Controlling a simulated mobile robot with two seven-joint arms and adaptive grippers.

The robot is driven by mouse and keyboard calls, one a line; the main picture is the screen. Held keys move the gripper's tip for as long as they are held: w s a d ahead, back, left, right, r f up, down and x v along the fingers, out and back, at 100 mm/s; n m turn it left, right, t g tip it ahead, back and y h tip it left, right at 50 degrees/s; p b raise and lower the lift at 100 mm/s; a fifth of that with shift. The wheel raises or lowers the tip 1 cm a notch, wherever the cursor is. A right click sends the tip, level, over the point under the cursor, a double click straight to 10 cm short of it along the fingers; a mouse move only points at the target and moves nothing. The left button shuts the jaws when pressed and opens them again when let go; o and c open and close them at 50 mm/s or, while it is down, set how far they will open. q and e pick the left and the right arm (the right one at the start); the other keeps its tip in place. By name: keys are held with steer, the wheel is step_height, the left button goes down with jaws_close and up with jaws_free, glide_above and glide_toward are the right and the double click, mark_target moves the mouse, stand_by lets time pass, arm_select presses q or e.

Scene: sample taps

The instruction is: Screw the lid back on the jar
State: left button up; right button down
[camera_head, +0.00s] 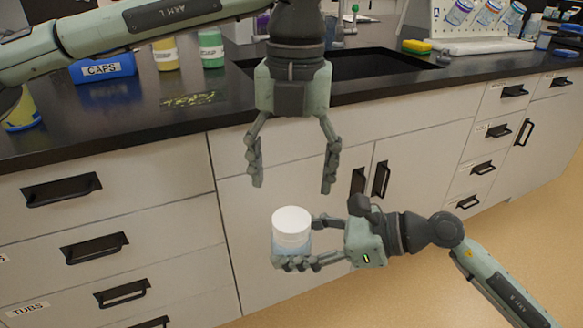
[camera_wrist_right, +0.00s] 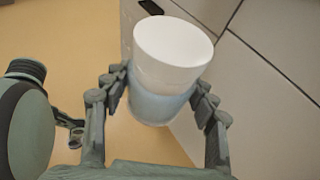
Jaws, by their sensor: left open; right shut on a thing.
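The jar (camera_head: 291,244) has a pale blue see-through body with a white lid (camera_head: 291,220) on its top. My right gripper (camera_head: 294,240) is shut on the jar's body and holds it upright in the air in front of the cabinet. The right wrist view shows the jar (camera_wrist_right: 156,105) between both fingers with the white lid (camera_wrist_right: 172,48) above them. Whether the lid is screwed tight cannot be told. My left gripper (camera_head: 292,185) is open and empty, pointing down above the lid and apart from it.
The dark counter (camera_head: 130,122) lies behind, with a blue CAPS bin (camera_head: 103,69), yellow and green jars (camera_head: 211,47) and a sink (camera_head: 350,62). Cabinet fronts with black handles (camera_head: 95,247) stand behind the grippers. Open floor (camera_head: 480,230) lies at the right.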

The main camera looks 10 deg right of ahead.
mark_target(291, 218)
arm_select(q)
steer(key=n, duration=0.4)
steer(key=shift+r+n, duration=0.2)
steer(key=shift+n, duration=0.2)
steer(key=n, duration=0.6)
steer(key=shift+r, duration=0.15)
steer(key=shift+f, duration=4.05)
